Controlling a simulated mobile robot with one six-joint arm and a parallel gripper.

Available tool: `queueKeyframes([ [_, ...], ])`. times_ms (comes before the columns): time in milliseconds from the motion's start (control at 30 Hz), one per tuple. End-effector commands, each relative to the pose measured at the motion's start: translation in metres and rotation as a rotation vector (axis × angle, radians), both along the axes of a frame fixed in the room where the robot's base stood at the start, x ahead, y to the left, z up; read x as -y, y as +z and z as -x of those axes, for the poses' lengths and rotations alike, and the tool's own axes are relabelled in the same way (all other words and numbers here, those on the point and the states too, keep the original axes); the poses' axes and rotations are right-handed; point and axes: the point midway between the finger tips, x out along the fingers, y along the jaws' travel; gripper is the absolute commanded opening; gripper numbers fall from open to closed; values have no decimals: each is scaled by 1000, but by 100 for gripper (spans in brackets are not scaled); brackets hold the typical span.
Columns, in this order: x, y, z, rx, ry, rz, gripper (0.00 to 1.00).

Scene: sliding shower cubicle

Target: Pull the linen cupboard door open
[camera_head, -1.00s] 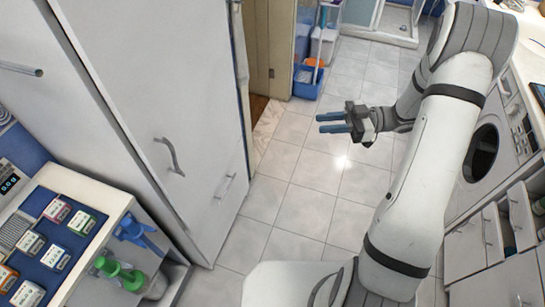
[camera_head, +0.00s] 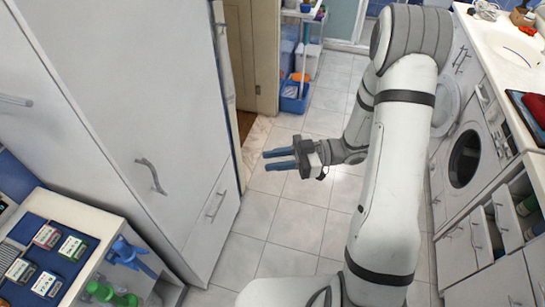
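The tall white cupboard (camera_head: 125,70) fills the left of the view. Its large door looks shut, with a curved grey handle (camera_head: 152,176) on it. Which of its doors is the linen cupboard door is not marked. My gripper (camera_head: 265,160) is in mid-air over the tiled floor, to the right of the cupboard and apart from it. Its two blue fingers point left, towards the cupboard, with a gap between them and nothing held.
A washing machine (camera_head: 464,158) and partly open drawers (camera_head: 508,222) line the right. A shelf trolley with a blue bin (camera_head: 294,97) stands at the back. Tiled floor (camera_head: 290,210) is clear between.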

Motion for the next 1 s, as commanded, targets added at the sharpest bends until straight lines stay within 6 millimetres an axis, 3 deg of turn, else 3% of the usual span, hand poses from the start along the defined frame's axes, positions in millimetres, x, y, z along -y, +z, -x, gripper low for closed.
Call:
queueKeyframes([
  [167,0,0,0,0,-1,0,27],
  [500,1,0,0,-1,-1,0,0],
  [1000,1,0,0,-1,-3,0,0],
])
